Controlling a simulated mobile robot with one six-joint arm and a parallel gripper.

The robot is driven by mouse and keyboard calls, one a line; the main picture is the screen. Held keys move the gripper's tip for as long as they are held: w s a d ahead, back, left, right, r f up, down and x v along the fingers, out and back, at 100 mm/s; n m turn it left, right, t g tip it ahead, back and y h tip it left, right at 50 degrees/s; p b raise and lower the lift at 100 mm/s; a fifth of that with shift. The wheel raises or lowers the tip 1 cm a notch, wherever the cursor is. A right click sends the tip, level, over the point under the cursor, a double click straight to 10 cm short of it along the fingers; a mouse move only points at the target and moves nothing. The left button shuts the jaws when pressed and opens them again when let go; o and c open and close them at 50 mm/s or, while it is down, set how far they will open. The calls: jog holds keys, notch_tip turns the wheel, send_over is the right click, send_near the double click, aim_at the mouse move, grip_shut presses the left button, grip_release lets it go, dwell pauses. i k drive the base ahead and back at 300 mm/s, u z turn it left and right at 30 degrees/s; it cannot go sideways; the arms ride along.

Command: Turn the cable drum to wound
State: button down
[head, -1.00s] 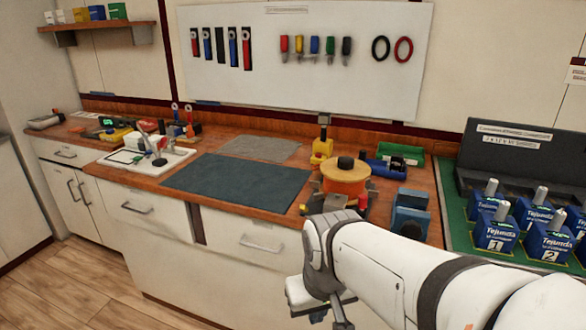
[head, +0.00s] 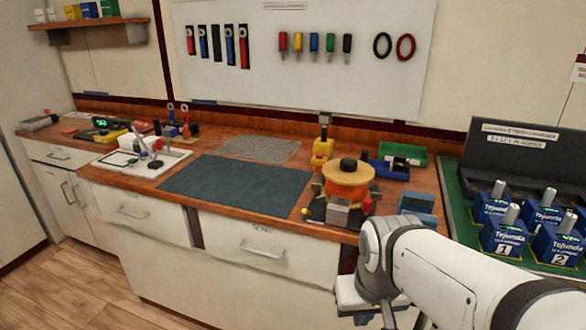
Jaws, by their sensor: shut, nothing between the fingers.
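The cable drum (head: 347,185) is an orange, round drum with a black knob on top. It stands upright on a dark base near the front edge of the wooden bench, with a grey block at its front and small red parts beside it. Any wound or unwound marking is too small to read. My gripper (head: 388,317) is low at the bottom edge of the head view, in front of the drawers, below and to the right of the drum. It is shut, empty and apart from the drum. Its fingers are partly cut off by the frame.
A blue block (head: 416,204) stands right of the drum, close to my arm. A yellow device (head: 323,150) and a green tray (head: 403,153) are behind it. A dark mat (head: 235,188) lies clear at left. Blue numbered battery-like boxes (head: 503,236) stand at right.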

aim_at(348, 177)
jog(key=u, duration=0.05)
jog(key=i, duration=0.95)
jog(key=z, duration=0.1)
